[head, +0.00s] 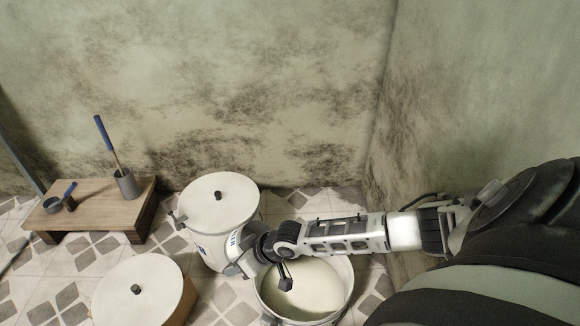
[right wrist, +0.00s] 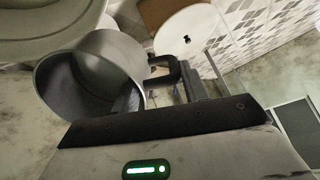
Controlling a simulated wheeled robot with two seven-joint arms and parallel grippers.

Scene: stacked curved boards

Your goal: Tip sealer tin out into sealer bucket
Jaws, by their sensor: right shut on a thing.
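My right gripper (right wrist: 172,76) is shut on the dark handle of a grey metal tin, the sealer tin (right wrist: 108,58). In the right wrist view the tin is tilted well over, with its round mouth showing and a grey inner wall; I cannot make out any sealer in it. In the head view my right gripper (head: 284,276) is over the open sealer bucket (head: 351,284), which holds pale sealer (head: 318,287). The tin cannot be clearly made out there. My left gripper is not in view.
A lidded white drum (head: 222,205) stands just behind the bucket. Another round white lid (head: 142,295) is at the front left. A low wooden table (head: 95,212) at the left holds a grey pot (head: 127,185) with a blue-handled tool and a small dark cup (head: 52,205). Walls close the back and right.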

